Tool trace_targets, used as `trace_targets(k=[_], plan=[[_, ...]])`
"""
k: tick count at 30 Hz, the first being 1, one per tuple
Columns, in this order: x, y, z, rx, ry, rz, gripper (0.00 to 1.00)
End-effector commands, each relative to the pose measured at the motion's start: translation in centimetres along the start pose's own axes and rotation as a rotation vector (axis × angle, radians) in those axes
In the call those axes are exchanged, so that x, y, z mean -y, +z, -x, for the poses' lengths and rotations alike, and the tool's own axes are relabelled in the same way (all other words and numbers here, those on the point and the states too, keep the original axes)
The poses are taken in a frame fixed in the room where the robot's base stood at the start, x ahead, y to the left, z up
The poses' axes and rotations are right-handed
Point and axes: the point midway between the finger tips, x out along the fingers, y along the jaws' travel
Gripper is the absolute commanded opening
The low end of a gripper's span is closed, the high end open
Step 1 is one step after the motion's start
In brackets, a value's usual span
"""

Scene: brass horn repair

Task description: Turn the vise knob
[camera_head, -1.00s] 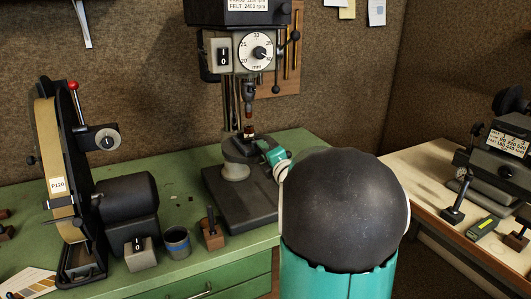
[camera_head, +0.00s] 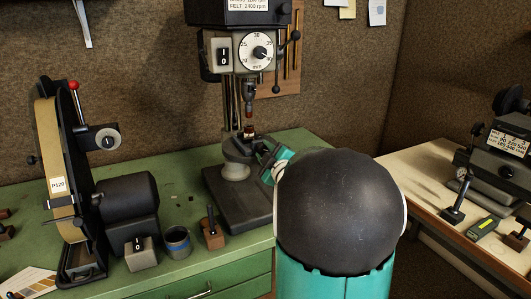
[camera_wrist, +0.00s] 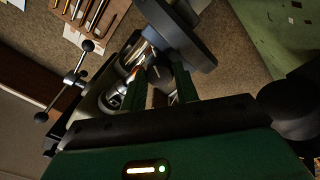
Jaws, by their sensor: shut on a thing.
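The vise (camera_head: 240,148) is a small dark clamp on the drill press's round table, with a small red-brown piece (camera_head: 249,131) on top below the chuck. My teal gripper (camera_head: 267,158) reaches in from the right at the vise's right side. In the wrist view the two dark green fingers (camera_wrist: 160,80) close around a small dark part, the vise knob (camera_wrist: 160,72). Fingers and shadow hide most of the knob, so its turn angle cannot be read. My dark, rounded arm link hides the area right of the press base.
The drill press (camera_head: 240,55) stands behind the gripper, its chuck (camera_head: 249,97) above the vise. A second bench (camera_head: 425,190) is at right.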

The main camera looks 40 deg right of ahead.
Motion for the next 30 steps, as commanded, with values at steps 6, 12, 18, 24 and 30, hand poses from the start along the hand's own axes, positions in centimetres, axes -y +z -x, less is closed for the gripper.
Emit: trace_targets(k=[6, 12, 18, 24, 30], plan=[[0.05, 0.04, 0.06, 0.006, 0.0, -0.151, 0.07], [0.05, 0.03, 0.06, 0.009, 0.001, -0.237, 0.07], [0.05, 0.03, 0.06, 0.01, 0.001, -0.273, 0.07], [0.06, 0.04, 0.06, 0.011, 0.001, -0.279, 0.07], [0.06, 0.05, 0.06, 0.011, 0.001, -0.278, 0.07]])
